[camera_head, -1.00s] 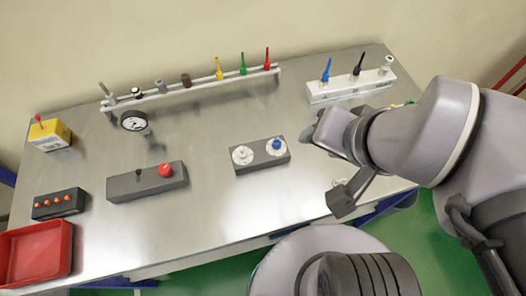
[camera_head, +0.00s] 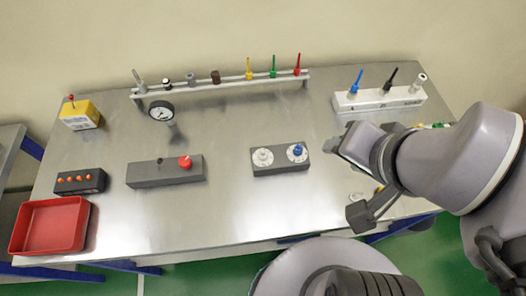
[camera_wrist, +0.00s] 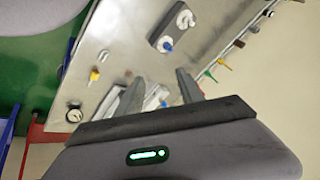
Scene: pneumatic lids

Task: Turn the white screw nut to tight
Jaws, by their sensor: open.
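A dark grey block (camera_head: 281,169) lies flat on the metal bench, with two white round dials on top. The left dial carries the white screw nut (camera_head: 262,156); the right one carries a blue nut (camera_head: 297,151). The block also shows in the wrist view (camera_wrist: 165,30), near the top, with the white nut (camera_wrist: 185,19) farther from my fingers than the blue. My gripper (camera_head: 333,146) is above the bench, right of the block and apart from it. In the wrist view its two fingers (camera_wrist: 160,80) are spread with nothing held.
A white block (camera_head: 376,103) with blue, black and white fittings stands at the back right. A rail (camera_head: 220,87) with several upright fittings runs along the back. A gauge (camera_head: 161,110), red-knob box (camera_head: 165,172), yellow box (camera_head: 80,117) and red tray (camera_head: 50,226) are left. Bench between is clear.

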